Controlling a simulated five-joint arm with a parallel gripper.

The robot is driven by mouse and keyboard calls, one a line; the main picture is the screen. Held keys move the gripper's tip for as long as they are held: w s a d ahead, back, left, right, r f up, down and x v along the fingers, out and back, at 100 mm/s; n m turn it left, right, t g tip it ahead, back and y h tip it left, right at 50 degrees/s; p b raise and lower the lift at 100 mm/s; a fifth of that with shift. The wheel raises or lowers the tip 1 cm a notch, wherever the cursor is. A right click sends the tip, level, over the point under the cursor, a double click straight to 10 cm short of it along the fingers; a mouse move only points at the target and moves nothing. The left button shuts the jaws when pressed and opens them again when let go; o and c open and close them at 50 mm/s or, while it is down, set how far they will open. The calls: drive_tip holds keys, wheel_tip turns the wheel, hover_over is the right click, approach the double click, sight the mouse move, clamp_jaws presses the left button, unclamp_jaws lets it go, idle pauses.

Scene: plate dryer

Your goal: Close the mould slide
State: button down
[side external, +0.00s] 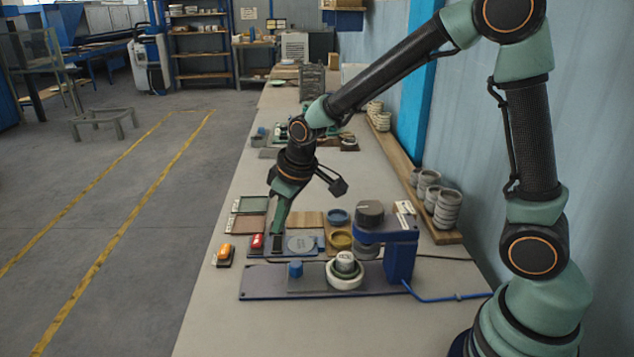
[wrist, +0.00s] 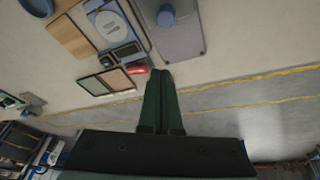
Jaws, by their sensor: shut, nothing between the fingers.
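The mould slide, a flat grey plate with a blue knob (side external: 295,268), lies on a long dark blue-grey base (side external: 262,285) in the side view. The knob also shows in the wrist view (wrist: 166,17). A white round mould (side external: 345,280) with a grey piece in it sits right of the knob, by the blue press (side external: 400,258). My gripper (side external: 279,230) points down behind the knob, close to the red switch, apart from the knob. In the wrist view its green fingers (wrist: 161,74) are together and empty. Whether the fingertips touch anything cannot be told.
A red switch (side external: 257,241) and an orange-topped switch (side external: 224,252) stand at left. A scale-like plate (side external: 300,244), a blue bowl (side external: 338,216) and a yellow bowl (side external: 340,239) lie behind the base. Stacked cups (side external: 447,208) stand on the right shelf. The front of the bench is clear.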

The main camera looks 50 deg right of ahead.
drive_tip(key=x, duration=1)
drive_tip(key=shift+a+f, duration=0.15)
drive_tip(key=shift+a, duration=0.1)
drive_tip(key=shift+s+d+r, duration=0.1)
drive_tip(key=shift+s+d, duration=0.1)
drive_tip(key=shift+s, duration=0.3)
drive_tip(key=shift+s+d+r, duration=0.1)
drive_tip(key=shift+s+d, duration=0.05)
drive_tip(key=shift+s, duration=0.35)
drive_tip(key=shift+s+d, duration=0.3)
drive_tip(key=shift+s, duration=0.65)
